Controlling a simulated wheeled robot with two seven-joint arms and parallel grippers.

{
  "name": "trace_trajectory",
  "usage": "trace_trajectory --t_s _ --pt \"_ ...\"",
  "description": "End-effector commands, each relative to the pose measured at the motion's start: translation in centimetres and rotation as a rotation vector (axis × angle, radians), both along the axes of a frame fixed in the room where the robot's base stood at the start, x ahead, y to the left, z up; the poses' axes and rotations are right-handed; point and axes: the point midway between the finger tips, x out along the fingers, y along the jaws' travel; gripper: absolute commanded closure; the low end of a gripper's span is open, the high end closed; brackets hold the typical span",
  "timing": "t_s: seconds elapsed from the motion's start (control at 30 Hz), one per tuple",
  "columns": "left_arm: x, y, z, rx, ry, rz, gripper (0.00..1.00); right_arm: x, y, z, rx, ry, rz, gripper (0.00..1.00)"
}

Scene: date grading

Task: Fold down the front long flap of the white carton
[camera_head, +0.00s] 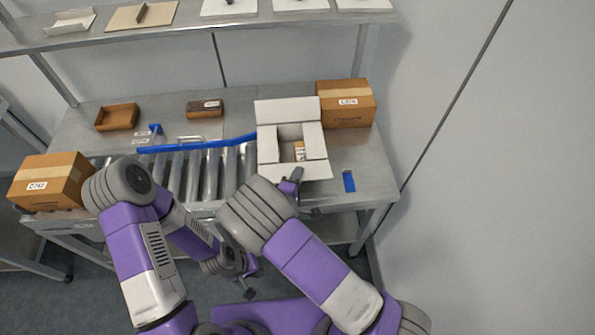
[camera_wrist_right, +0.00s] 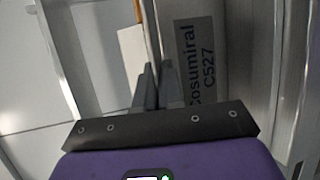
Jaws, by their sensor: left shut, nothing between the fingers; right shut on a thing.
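The white carton (camera_head: 267,150) stands open at the right end of the roller conveyor, its flaps spread outward. Its front long flap (camera_head: 308,172) extends toward me, partly hidden behind my right gripper (camera_head: 292,186). That gripper is at the carton's front edge, fingers shut on what seems to be the front flap. In the right wrist view, the right gripper (camera_wrist_right: 158,88) has its fingers close together beside a grey wall with a printed label (camera_wrist_right: 197,65). My left gripper (camera_head: 250,285) is shut and empty, low in front of the table.
Brown cartons stand at the right (camera_head: 345,103) and far left (camera_head: 50,181). A brown tray (camera_head: 116,117) and a dark box (camera_head: 205,108) lie behind the blue rail (camera_head: 190,148). A blue piece (camera_head: 349,181) lies right of the white carton. A shelf (camera_head: 190,35) runs above.

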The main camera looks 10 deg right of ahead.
Motion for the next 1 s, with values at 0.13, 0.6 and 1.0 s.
trace_trajectory --t_s 0.13,0.6,1.0 --pt "-0.01 0.0 0.55 0.0 0.0 0.0 1.0 0.07 0.01 0.22 0.0 0.014 0.0 1.0" --pt "-0.01 0.0 0.55 0.0 0.0 0.0 1.0 0.08 0.0 0.11 0.0 0.018 0.0 0.85" --pt "-0.01 0.0 0.58 0.0 0.0 0.0 1.0 -0.1 0.08 0.17 0.0 0.019 0.0 0.71"
